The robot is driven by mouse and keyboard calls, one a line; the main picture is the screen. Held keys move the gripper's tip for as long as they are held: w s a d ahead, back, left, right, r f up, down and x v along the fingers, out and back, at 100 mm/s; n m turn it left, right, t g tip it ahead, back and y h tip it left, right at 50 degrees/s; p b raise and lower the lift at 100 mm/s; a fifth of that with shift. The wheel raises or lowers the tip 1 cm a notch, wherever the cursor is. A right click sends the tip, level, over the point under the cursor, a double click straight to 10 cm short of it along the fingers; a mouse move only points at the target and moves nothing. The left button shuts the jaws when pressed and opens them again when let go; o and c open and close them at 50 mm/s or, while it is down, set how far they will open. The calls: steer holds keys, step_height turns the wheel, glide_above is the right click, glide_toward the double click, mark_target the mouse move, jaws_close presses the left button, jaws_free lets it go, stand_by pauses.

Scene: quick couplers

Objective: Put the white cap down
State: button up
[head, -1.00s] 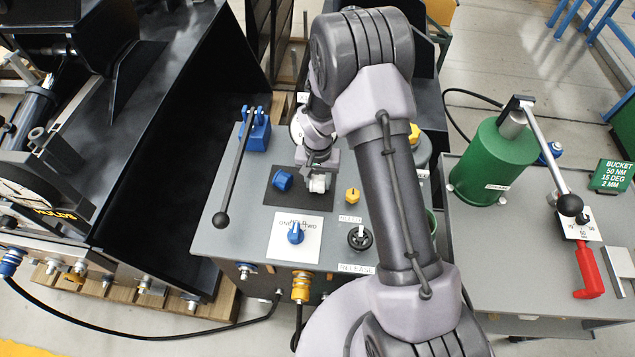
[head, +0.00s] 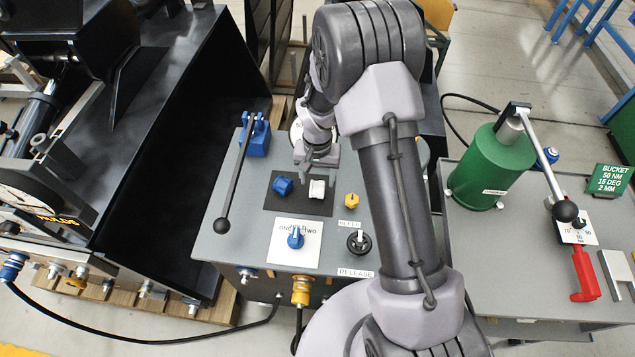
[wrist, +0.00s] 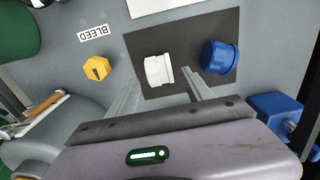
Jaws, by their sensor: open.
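The white cap (head: 317,189) lies on the dark mat (head: 298,206) on the grey bench top, just right of the blue cap (head: 282,186). In the wrist view the white cap (wrist: 158,70) and the blue cap (wrist: 219,57) rest apart on the dark mat (wrist: 196,22). My gripper (head: 318,172) is open and empty, just behind and above the white cap in the head view. In the wrist view its two fingers (wrist: 160,85) point toward the mat near the white cap. I cannot tell the exact gap between fingers and cap.
A yellow knob (head: 351,200) stands right of the mat, a blue selector knob (head: 295,238) in front of it. A black-handled lever (head: 236,180) with a blue base stands at left. A green cylinder (head: 489,165) stands on the right bench. Bare bench top (head: 225,235) lies left of the mat.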

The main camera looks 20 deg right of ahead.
step_height(320, 180, up, 15)
steer(key=t+p, duration=0.1)
steer(key=p, duration=0.1)
step_height(320, 180, up, 6)
glide_above(317, 187)
steer(key=s, duration=0.3)
steer(key=s+a+r+t+y, duration=0.1)
steer(key=s+a+r+t, duration=0.1)
steer(key=s+r, duration=0.4)
steer(key=s+a+r+t+y, duration=0.1)
steer(key=s+a+r+t, duration=0.1)
steer(key=s+r, duration=0.5)
steer(key=s, duration=0.6)
steer(key=shift+s+r+t, duration=0.2)
steer(key=shift+s+t, duration=0.05)
steer(key=shift+t, duration=0.15)
steer(key=shift+b, duration=0.3)
